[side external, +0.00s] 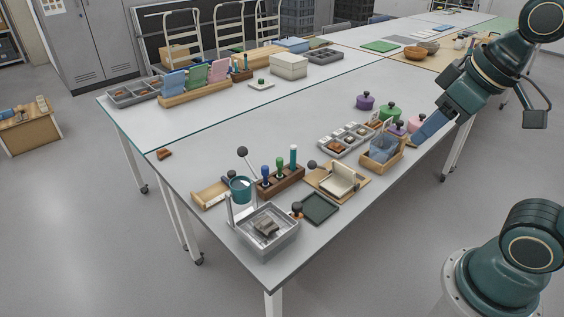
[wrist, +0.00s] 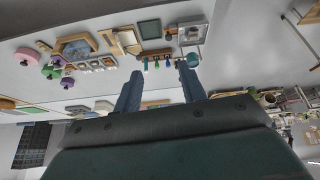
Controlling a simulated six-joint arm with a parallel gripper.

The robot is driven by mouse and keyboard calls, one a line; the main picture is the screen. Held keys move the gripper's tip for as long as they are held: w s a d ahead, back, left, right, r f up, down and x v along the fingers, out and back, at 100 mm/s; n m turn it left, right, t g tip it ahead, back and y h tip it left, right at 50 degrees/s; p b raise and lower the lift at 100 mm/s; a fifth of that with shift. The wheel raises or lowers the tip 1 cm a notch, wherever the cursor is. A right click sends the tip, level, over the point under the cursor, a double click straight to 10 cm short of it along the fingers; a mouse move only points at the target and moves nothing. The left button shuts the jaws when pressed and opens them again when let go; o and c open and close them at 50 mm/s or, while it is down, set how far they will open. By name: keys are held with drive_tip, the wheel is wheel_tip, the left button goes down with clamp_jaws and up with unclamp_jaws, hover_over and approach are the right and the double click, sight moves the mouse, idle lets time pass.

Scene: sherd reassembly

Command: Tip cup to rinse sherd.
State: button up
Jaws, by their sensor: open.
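The teal cup (side external: 241,190) hangs upright in a clear stand at the front left of the table in the side view. A black ball-topped lever (side external: 242,152) rises beside it. A grey-brown sherd (side external: 265,227) lies in the grey tray (side external: 268,248) next to the cup. My gripper (side external: 417,140) is far to the right of them, above the table's right edge. In the wrist view my gripper (wrist: 160,68) has its two blue fingers apart with nothing between them. A teal shape by the right fingertip there looks like the cup, partly hidden.
A wooden rack of colored-handled tools (side external: 280,180), a dark green tray (side external: 320,208) and a wooden cradle (side external: 338,181) stand close to the cup. A wooden box with blue cloth (side external: 382,155) and lidded pots (side external: 389,111) are near my gripper. The table's middle is mostly clear.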

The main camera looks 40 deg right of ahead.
drive_tip(key=w+a+r+n+g, duration=0.1)
drive_tip(key=w+r+n, duration=0.3)
drive_tip(key=w, duration=0.9)
drive_tip(key=n+g, duration=0.4)
drive_tip(key=n, duration=0.9)
hover_over(242, 147)
wheel_tip(242, 147, down, 21)
drive_tip(key=shift+s+f, duration=0.1)
drive_tip(key=shift+f, duration=0.35)
drive_tip(key=shift+f, duration=0.3)
